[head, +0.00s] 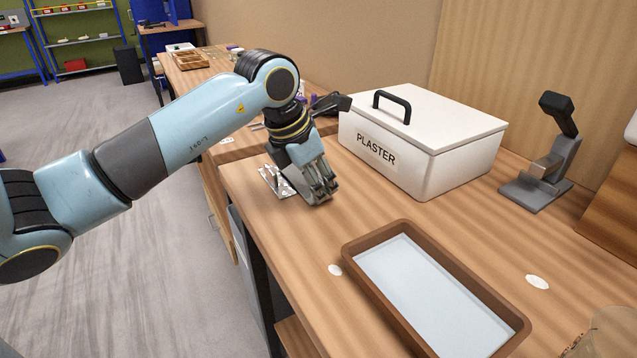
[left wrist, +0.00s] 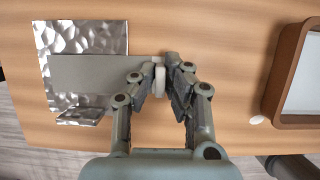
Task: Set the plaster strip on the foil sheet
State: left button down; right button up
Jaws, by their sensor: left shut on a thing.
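The foil sheet (left wrist: 85,38) is shiny and crumpled and lies at the left in the left wrist view. In the head view the foil (head: 270,182) shows beside my left gripper (head: 325,192), partly hidden by it. My left gripper (left wrist: 159,82) is shut on a pale upright piece that seems part of the flat grey plaster strip (left wrist: 90,73). The strip reaches left from the fingers across the middle of the foil. Its right end lies beyond the foil, behind the fingers. I cannot tell whether it touches the foil. My right gripper is not in view.
A white lidded box marked PLASTER (head: 430,150) stands behind the gripper. A brown-rimmed tray (head: 362,268) with a pale inside lies in front. A grey and black stand (head: 550,165) is at the right. Flat white spots (head: 537,282) mark the wooden bench.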

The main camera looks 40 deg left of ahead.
pick_arm(q)
jog(key=c, duration=1.5)
grip_release()
jog(key=shift+w+a+f, duration=0.1)
jog(key=shift+a+f, duration=0.05)
jog(key=shift+a, duration=0.05)
jog(key=shift+o, duration=0.4)
jog(key=shift+d, duration=0.1)
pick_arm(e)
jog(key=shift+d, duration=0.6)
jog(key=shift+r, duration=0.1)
pick_arm(q)
jog(key=shift+r+p, duration=0.35)
jog(key=shift+r, duration=0.1)
jog(key=v, duration=1.1)
jog(key=shift+s+r, duration=0.3)
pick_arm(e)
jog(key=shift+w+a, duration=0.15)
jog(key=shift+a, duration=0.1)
